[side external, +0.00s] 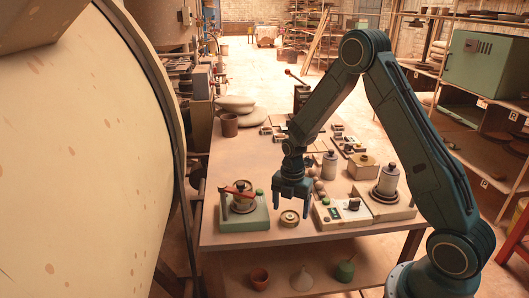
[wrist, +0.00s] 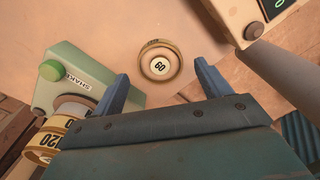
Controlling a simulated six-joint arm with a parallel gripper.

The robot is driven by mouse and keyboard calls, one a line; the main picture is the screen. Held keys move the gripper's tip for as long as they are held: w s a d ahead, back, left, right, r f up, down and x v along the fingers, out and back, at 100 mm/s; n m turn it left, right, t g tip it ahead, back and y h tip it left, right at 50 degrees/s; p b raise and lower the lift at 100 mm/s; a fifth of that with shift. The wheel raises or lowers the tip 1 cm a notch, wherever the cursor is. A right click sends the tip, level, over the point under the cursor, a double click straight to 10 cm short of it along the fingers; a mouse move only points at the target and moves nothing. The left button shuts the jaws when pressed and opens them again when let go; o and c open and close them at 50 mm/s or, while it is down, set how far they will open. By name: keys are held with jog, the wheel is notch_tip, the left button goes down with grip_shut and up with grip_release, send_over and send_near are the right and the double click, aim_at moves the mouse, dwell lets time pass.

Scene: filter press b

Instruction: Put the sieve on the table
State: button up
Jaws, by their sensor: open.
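A small round brass sieve (side external: 289,217) sits on the table (side external: 262,262) near its front edge, just right of the green shaker. In the wrist view the sieve (wrist: 159,65) shows a pale round face with a dark number, which looks like 60. My gripper (side external: 291,207) is open and empty, pointing down close above the sieve. In the wrist view, my gripper's (wrist: 161,76) two blue fingers are spread on either side of it, not gripping it. The green shaker (side external: 256,220) carries round parts and a red lever. Numbered brass rings (wrist: 40,150) show there in the wrist view.
A pale control box (side external: 342,214) stands right of the sieve, near a base with a grey cylinder (side external: 387,181). A brown pot (side external: 229,125) and small devices sit farther back. The table's front strip is bare.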

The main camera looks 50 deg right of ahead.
notch_tip(320, 180, up, 10)
jog(key=shift+f, duration=0.25)
jog(key=shift+r, duration=0.1)
dwell(0.6)
notch_tip(320, 180, up, 9)
jog(key=m+t, duration=0.2)
jog(key=m, duration=0.3)
send_over(290, 216)
jog(key=s+a, duration=0.4)
jog(key=s+a+r+m, duration=0.3)
jog(key=s+r+m, duration=0.2)
jog(key=s+r, duration=0.1)
jog(key=s+a+r+m+t, duration=0.1)
jog(key=s+a+m, duration=0.1)
jog(key=s+m, duration=0.3)
jog(key=s+a+r+m+t, duration=0.2)
jog(key=s+m, duration=0.3)
jog(key=s, duration=0.2)
jog(key=shift+s+a+r+t, duration=0.15)
jog(key=shift+s+a+t, duration=0.15)
jog(key=shift+s, duration=0.1)
